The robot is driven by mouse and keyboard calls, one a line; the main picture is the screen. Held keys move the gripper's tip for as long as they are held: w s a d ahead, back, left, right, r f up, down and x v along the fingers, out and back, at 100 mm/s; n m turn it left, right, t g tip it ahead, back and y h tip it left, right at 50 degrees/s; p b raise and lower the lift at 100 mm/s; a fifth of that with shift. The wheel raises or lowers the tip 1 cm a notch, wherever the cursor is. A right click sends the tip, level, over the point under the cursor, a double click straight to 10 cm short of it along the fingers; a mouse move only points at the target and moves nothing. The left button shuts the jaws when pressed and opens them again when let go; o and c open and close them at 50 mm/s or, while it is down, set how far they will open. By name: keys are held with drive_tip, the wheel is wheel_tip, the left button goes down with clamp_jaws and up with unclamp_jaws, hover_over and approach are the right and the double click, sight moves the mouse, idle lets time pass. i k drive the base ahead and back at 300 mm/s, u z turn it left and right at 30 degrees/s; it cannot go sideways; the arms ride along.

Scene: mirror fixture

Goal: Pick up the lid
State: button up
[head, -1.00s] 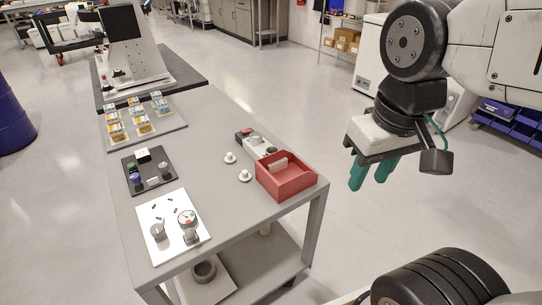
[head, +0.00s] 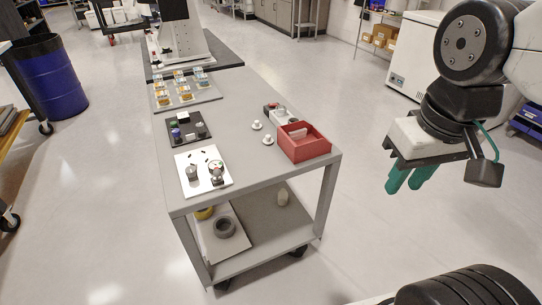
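Two small white round pieces with raised knobs, which look like lids, sit on the grey table: one is farther back (head: 257,125) and one nearer (head: 268,140). They lie just left of a red open box (head: 303,150) at the table's right edge. I cannot tell which is the task's lid. My gripper (head: 410,180), with green fingers, hangs right of the table, well apart from it. A gap shows between its fingers and nothing is held.
The grey table (head: 235,112) also bears a white board (head: 186,160) with a gauge, a dark tray (head: 172,132) and a tray of small parts (head: 160,98). Its lower shelf (head: 262,225) holds a grey ring. A blue barrel (head: 50,78) stands left. Floor around the table is clear.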

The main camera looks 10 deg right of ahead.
sight(269, 141)
drive_tip(key=z, duration=0.45)
drive_tip(key=i, duration=1)
drive_tip(key=u, duration=0.4)
